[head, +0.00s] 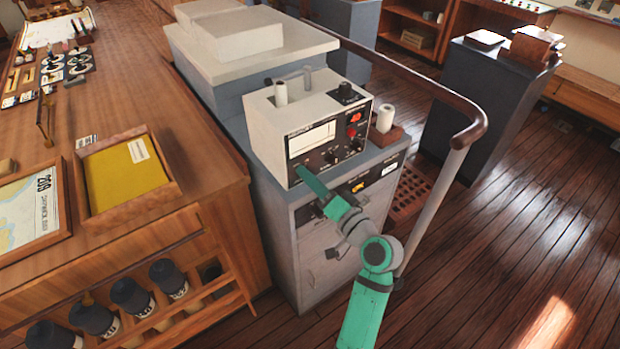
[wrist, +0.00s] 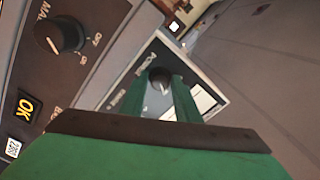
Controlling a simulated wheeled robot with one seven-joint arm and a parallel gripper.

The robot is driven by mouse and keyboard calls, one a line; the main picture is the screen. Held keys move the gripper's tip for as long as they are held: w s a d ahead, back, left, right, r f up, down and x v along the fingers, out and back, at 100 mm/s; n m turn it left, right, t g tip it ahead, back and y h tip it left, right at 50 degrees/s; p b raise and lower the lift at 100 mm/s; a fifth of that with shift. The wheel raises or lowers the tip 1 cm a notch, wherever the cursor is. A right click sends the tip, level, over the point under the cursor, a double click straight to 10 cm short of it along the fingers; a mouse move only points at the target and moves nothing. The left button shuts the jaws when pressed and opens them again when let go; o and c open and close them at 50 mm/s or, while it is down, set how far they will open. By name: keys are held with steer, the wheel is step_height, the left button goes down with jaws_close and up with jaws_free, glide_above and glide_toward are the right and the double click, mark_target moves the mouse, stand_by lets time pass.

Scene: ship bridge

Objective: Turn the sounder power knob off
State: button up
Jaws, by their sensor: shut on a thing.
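The sounder (head: 310,125) is a pale box with a dark front panel, standing on a grey cabinet. My gripper (head: 302,170) reaches the lower left part of that panel. In the wrist view, my gripper (wrist: 160,88) has its two green fingers shut on a small black knob (wrist: 160,73) with a white pointer line. The lettering beside this knob is partly covered and hard to read. In the head view the held knob is hidden by my gripper.
A brown handrail (head: 440,95) runs right of the cabinet. A wooden chart table (head: 140,95) stands left.

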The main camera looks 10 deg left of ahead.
steer(key=n, duration=0.6)
steer(key=shift+f+n, duration=0.1)
steer(key=shift+n, duration=2.6)
jaws_close()
steer(key=shift+c, duration=0.8)
jaws_free()
steer(key=o, duration=1.1)
steer(key=shift+c, duration=0.2)
